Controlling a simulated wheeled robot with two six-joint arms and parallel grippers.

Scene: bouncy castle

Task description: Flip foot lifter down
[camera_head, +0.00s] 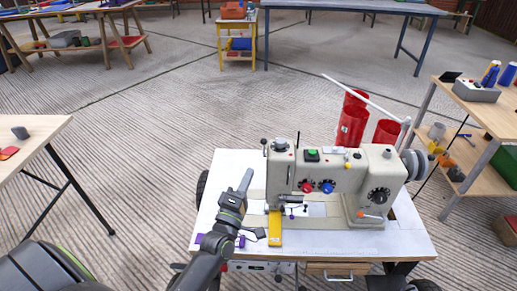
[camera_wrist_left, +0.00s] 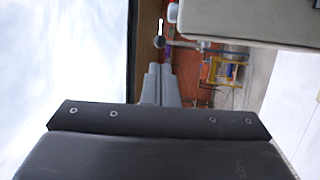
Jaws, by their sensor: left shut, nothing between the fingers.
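A cream sewing machine (camera_head: 335,172) stands on a white table (camera_head: 385,240). A small lever with a dark ball end (camera_head: 264,141) sticks out at the left of its head, and what looks like the same lever (camera_wrist_left: 159,42) shows in the wrist view, just beyond the fingertips and to one side. I cannot tell for sure that it is the foot lifter. My left gripper (camera_head: 246,178) is shut and empty, left of the machine head and pointing away from me. In the wrist view its closed fingers (camera_wrist_left: 160,84) appear apart from the lever. My right gripper is out of view.
A yellow piece (camera_head: 275,229) lies near the needle area. Red thread cones (camera_head: 352,122) stand behind the machine. Side tables stand left (camera_head: 40,140) and right (camera_head: 490,115). Open floor lies to the left and behind.

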